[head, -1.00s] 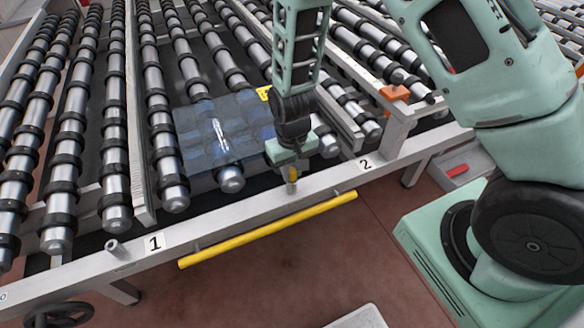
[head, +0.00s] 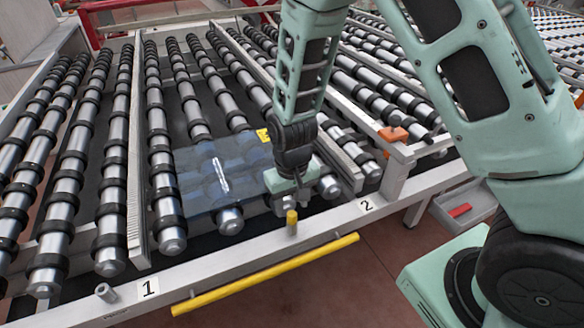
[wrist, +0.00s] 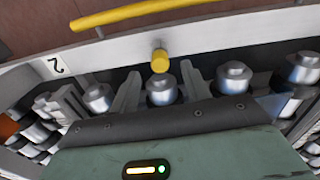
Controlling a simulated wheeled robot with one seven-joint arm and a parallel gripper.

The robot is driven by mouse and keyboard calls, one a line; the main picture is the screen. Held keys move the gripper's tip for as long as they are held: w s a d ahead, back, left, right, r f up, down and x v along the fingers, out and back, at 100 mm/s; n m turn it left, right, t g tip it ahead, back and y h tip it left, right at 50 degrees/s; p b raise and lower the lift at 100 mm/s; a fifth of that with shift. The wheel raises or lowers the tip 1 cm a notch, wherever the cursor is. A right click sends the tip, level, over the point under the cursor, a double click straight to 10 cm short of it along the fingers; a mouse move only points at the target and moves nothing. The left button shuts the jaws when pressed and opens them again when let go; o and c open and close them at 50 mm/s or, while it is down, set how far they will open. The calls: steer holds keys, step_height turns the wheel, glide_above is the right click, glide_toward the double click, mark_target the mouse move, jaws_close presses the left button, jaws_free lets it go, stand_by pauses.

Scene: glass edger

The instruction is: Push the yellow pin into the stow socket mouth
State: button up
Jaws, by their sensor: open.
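I cannot tell whether that grey piece is the socket or how deep the pin sits. A short grey tube (head: 105,292) on the rail near label 1 looks like a socket; nothing yellow shows in it. My gripper (head: 298,196) is open and empty just behind the pin, on the roller side. In the wrist view its two pale fingers (wrist: 160,83) are apart, short of the pin.
The grey front rail (head: 240,256) runs below the pin, with a yellow bar (head: 265,275) along its outer side. A glass sheet (head: 215,180) lies on the rollers left of my gripper. An orange block (head: 393,134) is on a frame bar to the right.

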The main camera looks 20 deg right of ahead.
step_height(320, 180, up, 13)
steer(key=b, duration=0.1)
steer(key=shift+r+b, duration=0.2)
steer(key=shift+b, duration=0.1)
steer(key=shift+s, duration=0.1)
